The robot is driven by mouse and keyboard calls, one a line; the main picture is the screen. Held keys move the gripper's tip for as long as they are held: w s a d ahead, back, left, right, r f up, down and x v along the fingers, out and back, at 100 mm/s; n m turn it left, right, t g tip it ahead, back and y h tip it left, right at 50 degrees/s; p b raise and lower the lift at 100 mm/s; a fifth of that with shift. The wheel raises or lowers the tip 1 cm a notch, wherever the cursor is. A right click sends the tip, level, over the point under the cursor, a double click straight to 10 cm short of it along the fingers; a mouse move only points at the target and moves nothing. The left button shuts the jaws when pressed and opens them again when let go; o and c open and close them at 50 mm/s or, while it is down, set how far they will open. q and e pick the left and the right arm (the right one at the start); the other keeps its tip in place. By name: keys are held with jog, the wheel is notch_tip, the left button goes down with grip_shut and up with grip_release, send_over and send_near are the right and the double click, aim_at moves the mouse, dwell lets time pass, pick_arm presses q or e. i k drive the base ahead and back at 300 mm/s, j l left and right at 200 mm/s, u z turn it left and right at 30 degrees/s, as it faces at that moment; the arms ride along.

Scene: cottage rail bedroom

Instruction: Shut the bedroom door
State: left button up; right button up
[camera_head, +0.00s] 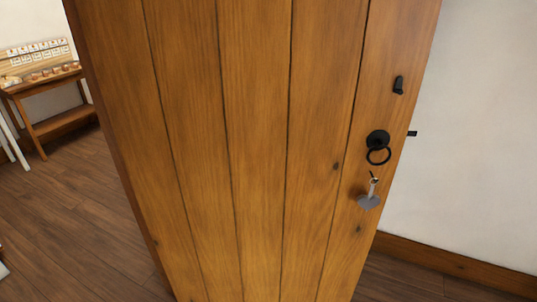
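The bedroom door (255,140) is a plank door of warm brown wood. It fills the middle of the head view and stands open, with its free edge on the right, where a small black latch piece (412,133) sticks out. A black ring handle (378,147) sits on a round plate near that edge. A key with a grey heart-shaped tag (368,201) hangs below the ring. A small black fitting (398,85) is above it. The door frame is not seen. Neither of my grippers is in view.
A white wall (475,130) with a brown wooden skirting board (455,262) is to the right of the door. At far left a wooden side table (45,100) carries small items. The dark plank floor (70,220) is mostly clear on the left.

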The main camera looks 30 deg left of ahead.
aim_at(257, 137)
jog(key=u, duration=0.45)
jog(key=i+l+u, duration=0.15)
jog(key=u, duration=0.25)
jog(key=l+u, duration=0.3)
jog(key=u, duration=0.15)
jog(key=i+l+u, duration=0.1)
jog(key=l+u, duration=0.5)
jog(key=u, duration=0.2)
jog(key=l+u, duration=0.4)
jog(key=j, duration=0.1)
